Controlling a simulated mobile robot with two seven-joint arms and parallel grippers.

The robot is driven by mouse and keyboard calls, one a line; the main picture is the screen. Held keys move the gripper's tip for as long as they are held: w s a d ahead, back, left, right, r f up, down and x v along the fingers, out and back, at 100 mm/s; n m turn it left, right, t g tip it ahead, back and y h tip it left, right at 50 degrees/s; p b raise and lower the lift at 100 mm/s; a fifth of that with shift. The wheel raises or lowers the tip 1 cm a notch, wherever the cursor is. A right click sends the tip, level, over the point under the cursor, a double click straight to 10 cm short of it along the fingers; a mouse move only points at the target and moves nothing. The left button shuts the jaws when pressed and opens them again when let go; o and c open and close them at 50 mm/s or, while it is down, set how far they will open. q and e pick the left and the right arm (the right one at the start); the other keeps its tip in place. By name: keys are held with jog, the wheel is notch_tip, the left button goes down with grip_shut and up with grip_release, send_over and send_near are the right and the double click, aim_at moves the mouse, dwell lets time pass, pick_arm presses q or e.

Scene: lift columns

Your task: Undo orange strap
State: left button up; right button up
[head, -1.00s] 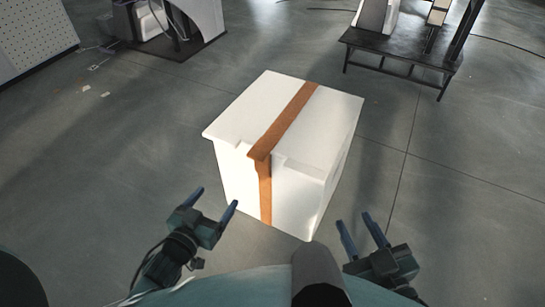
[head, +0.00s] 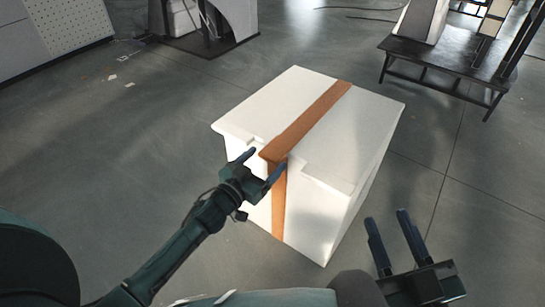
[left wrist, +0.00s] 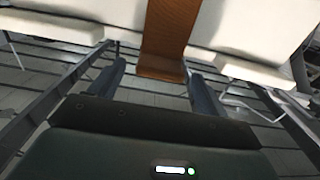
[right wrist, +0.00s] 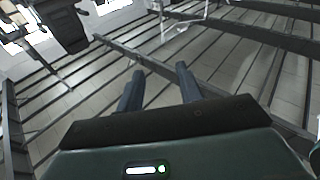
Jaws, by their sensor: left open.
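The orange strap (head: 308,120) runs across the top of a white box (head: 352,130) and down its front face. Its bent end at the box's front top edge shows in the left wrist view (left wrist: 164,40). My left gripper (head: 266,163) is open, with one finger on each side of the strap's front edge; I cannot tell whether it touches the strap. In the left wrist view the strap's end lies between and just beyond the fingertips. My right gripper (head: 388,232) is open and empty, low and to the right of the box. It also shows in the right wrist view (right wrist: 158,78).
A dark metal bench (head: 440,62) stands at the back right with items on it. A perforated panel (head: 70,24) and a machine stand at the back left. The grey floor around the box is clear.

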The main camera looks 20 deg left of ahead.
pick_arm(q)
jog(key=x, duration=0.2)
jog(key=shift+w+d+f+b, duration=0.1)
jog(key=shift+w+b, duration=0.25)
jog(key=shift+w, duration=0.05)
jog(key=shift+w+d, duration=0.25)
jog(key=shift+w, duration=0.4)
pick_arm(e)
jog(key=shift+a, duration=0.1)
pick_arm(q)
jog(key=shift+c, duration=0.3)
